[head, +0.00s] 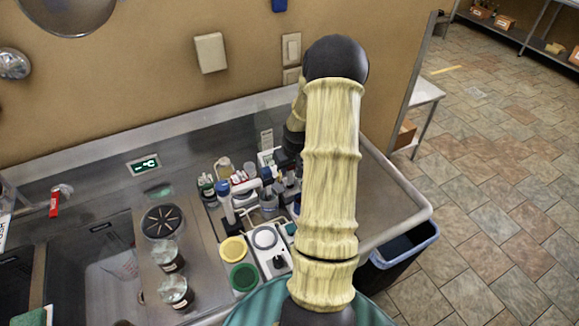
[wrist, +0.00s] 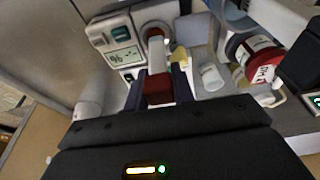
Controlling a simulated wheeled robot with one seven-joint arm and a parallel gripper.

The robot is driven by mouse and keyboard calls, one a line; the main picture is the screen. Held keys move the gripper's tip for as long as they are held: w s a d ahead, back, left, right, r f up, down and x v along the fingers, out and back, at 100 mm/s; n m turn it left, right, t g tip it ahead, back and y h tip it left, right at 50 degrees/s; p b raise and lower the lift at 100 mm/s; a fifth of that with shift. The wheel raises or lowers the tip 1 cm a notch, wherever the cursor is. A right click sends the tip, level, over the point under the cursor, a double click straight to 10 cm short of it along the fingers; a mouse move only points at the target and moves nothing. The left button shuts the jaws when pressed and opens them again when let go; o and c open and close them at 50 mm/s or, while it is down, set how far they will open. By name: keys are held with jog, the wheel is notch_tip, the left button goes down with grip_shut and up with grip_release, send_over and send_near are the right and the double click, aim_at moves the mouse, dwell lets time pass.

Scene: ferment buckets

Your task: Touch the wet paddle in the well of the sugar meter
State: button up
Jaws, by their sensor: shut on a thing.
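My gripper (wrist: 158,92) is shut on the dark red handle of the paddle (wrist: 157,60). The paddle's pale shaft points away from me toward the sugar meter (wrist: 122,58), a light grey box with a small teal screen and a "%" display. A round brown-rimmed well (wrist: 156,29) is on the meter's right, at the paddle's far end. I cannot tell whether the tip touches the well or whether it is wet. In the head view the white meter (head: 267,157) stands at the back of the counter, partly behind my arm, which hides the paddle.
Right of the paddle in the wrist view are a clear cup (wrist: 210,76) and a red-labelled jar (wrist: 252,54). Several bottles crowd the counter in the head view, with yellow (head: 233,249) and green (head: 244,277) lids and a scale (head: 265,238) in front. The counter's right end is clear.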

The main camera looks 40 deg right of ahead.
jog(key=shift+f, duration=0.35)
dwell(0.7)
jog(key=shift+r+p, duration=2.2)
jog(key=shift+r, duration=0.9)
